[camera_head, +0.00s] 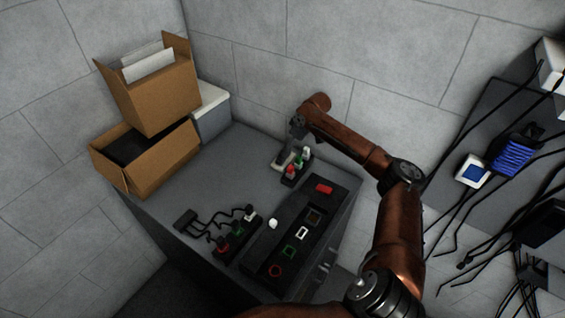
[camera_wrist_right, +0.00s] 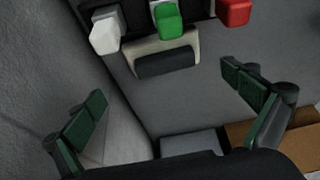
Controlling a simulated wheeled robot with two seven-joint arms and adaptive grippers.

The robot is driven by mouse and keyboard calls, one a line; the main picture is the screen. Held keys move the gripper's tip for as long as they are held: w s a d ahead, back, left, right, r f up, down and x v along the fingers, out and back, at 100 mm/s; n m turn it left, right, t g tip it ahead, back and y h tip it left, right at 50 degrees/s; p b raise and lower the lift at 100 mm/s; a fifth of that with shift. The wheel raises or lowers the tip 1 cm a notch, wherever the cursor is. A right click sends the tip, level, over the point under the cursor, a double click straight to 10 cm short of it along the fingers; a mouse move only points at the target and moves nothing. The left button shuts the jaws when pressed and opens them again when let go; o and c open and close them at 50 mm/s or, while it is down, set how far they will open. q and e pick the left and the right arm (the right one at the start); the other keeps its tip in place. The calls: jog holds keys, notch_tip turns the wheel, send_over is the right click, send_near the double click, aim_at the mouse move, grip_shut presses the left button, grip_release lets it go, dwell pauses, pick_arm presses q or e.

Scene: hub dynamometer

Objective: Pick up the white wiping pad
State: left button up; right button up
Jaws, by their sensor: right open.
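The white wiping pad, a pale block with a dark grip on top, lies on the grey bench top. In the right wrist view the pad (camera_wrist_right: 192,49) is just beyond the space between my fingers, beside a row of plugs. In the head view the pad (camera_head: 281,163) is small and partly hidden under my right gripper (camera_head: 298,132). My left gripper is not in view.
White, green and red plugs (camera_wrist_right: 168,22) stand against the pad's far side. A dark panel with coloured frames (camera_head: 289,252) and a cabled strip (camera_head: 228,238) lie nearer. Cardboard boxes (camera_head: 165,97) and a grey bin (camera_head: 211,118) stand left. The bench's middle is clear.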

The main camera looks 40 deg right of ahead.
jog(key=x, duration=0.6)
jog(key=shift+a+f, duration=0.25)
jog(key=shift+a, duration=0.15)
jog(key=shift+r, duration=0.1)
jog(key=shift+c, duration=0.6)
jog(key=c, duration=1)
notch_tip(320, 180, up, 10)
